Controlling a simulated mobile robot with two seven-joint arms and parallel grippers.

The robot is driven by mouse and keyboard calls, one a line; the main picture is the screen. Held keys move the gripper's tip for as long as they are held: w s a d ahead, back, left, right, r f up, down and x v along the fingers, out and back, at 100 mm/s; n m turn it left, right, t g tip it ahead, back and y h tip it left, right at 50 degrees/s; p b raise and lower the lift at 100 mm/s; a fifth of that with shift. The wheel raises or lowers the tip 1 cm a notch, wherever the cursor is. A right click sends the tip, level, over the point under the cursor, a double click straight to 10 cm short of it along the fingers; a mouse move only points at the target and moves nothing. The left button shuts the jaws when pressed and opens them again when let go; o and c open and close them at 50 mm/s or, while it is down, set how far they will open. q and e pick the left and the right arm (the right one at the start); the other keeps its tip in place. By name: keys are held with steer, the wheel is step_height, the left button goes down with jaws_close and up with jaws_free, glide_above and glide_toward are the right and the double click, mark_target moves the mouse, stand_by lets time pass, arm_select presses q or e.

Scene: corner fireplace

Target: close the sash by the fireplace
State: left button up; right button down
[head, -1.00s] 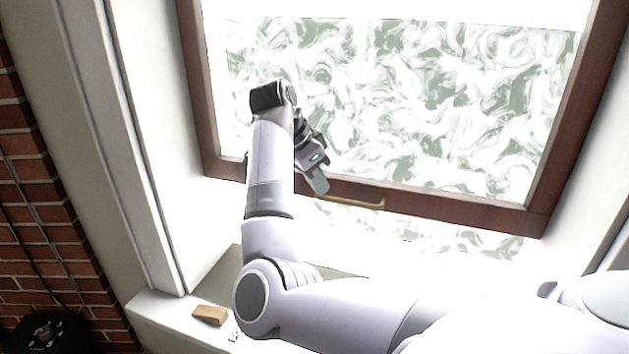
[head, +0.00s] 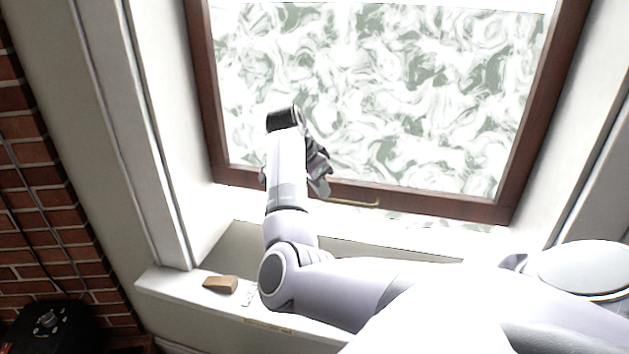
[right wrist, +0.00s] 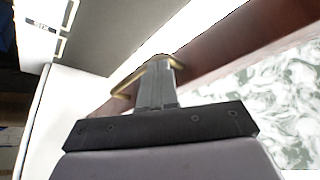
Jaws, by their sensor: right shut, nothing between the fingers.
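The sash is a brown wooden frame (head: 440,204) around swirl-patterned pale glass. A strip of the outside shows below its bottom rail, so it stands partly open. A brass bar handle (head: 355,204) sits on that rail; it also shows in the right wrist view (right wrist: 122,93). My right gripper (head: 322,190) is at the left end of the handle, partly hidden by my own forearm. In the right wrist view its shut fingers (right wrist: 157,75) overlap the handle, with nothing held between them. Whether they touch it I cannot tell. My left gripper is out of view.
A small wooden block (head: 220,284) and a small white patterned item (head: 249,294) lie on the white sill (head: 180,290) near my right elbow. A brick wall (head: 50,210) and a black device (head: 48,325) are at the left. White reveals flank the sash.

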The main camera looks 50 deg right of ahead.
step_height(320, 180, down, 16)
steer(key=b, duration=0.5)
steer(key=shift+s+f, duration=0.1)
steer(key=shift+f, duration=0.05)
steer(key=shift+d+f+b, duration=0.1)
steer(key=shift+f+b, duration=0.2)
steer(key=shift+f, duration=0.5)
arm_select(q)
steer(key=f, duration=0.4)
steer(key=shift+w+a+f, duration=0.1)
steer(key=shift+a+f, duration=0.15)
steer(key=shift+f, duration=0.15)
arm_select(e)
steer(key=shift+f, duration=0.1)
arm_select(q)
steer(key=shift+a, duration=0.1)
